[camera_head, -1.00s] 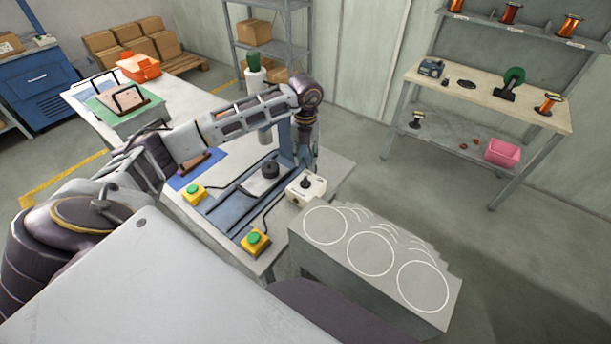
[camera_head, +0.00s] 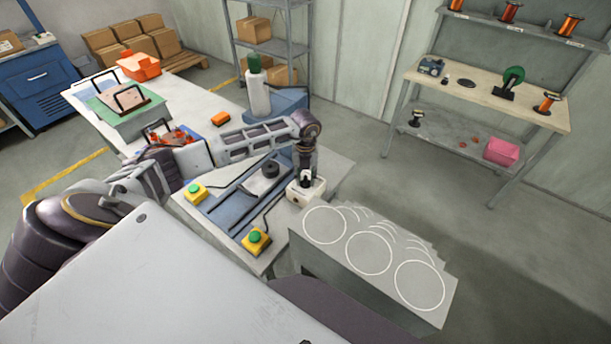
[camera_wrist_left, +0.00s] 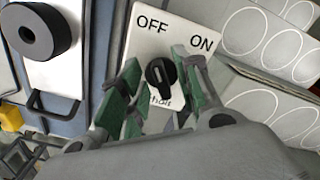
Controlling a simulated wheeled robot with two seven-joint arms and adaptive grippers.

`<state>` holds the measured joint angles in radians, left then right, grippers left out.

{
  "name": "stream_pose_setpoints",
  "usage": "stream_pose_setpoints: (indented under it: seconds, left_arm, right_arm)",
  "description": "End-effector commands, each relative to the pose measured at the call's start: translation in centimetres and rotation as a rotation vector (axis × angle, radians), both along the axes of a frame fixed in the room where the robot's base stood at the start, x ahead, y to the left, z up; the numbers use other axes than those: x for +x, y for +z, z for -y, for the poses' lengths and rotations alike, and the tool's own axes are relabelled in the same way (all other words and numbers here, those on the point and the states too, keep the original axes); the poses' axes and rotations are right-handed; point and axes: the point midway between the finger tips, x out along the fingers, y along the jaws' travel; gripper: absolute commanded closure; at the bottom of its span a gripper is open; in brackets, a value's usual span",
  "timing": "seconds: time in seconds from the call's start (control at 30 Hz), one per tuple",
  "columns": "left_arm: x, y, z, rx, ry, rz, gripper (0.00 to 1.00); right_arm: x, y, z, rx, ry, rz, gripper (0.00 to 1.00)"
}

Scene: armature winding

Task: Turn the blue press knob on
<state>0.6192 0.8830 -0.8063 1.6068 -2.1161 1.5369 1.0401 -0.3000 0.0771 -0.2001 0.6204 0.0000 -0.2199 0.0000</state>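The knob (camera_wrist_left: 160,77) is a black rotary handle on a white switch box (camera_wrist_left: 145,42) marked OFF and ON. The box also shows in the head view (camera_head: 297,198) at the right end of the blue press (camera_head: 226,205). My left gripper (camera_wrist_left: 160,92) is open, with its green-padded fingers on either side of the knob. A gap shows between each finger and the knob in the wrist view, so it does not look gripped. In the head view the left gripper (camera_head: 306,178) is over the box and hides most of the knob. My right gripper is out of view.
Two yellow boxes with green buttons, one left (camera_head: 195,193) and one in front (camera_head: 256,240), sit by the press. A grey stand with white circles (camera_head: 325,262) is close on the right. A green-capped bottle (camera_head: 258,92) stands behind the arm.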

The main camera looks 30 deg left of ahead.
Motion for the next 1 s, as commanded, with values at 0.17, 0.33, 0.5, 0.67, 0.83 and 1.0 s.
stream_pose_setpoints:
  seconds: [0.17, 0.33, 0.5, 0.67, 0.83, 1.0]
  left_arm:
    - [0.00, -0.02, 0.01, 0.000, 0.000, 0.000, 0.67]
    - [0.01, 0.00, 0.01, 0.000, 0.000, 0.000, 0.84]
    - [0.01, 0.01, 0.02, 0.000, 0.000, 0.000, 1.00]
    - [0.01, 0.02, 0.00, 0.000, -0.001, 0.000, 1.00]
    - [0.04, 0.01, 0.00, 0.001, -0.017, 0.001, 1.00]
    - [0.11, 0.01, 0.01, 0.000, -0.062, 0.002, 1.00]
  right_arm:
    - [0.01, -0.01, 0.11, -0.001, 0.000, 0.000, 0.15]
    - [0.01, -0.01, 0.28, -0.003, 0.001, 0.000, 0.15]
    - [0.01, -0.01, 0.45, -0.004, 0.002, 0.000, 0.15]
    - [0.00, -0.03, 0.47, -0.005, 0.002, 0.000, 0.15]
    - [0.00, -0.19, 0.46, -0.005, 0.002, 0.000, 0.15]
    - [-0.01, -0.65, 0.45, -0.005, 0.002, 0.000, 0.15]
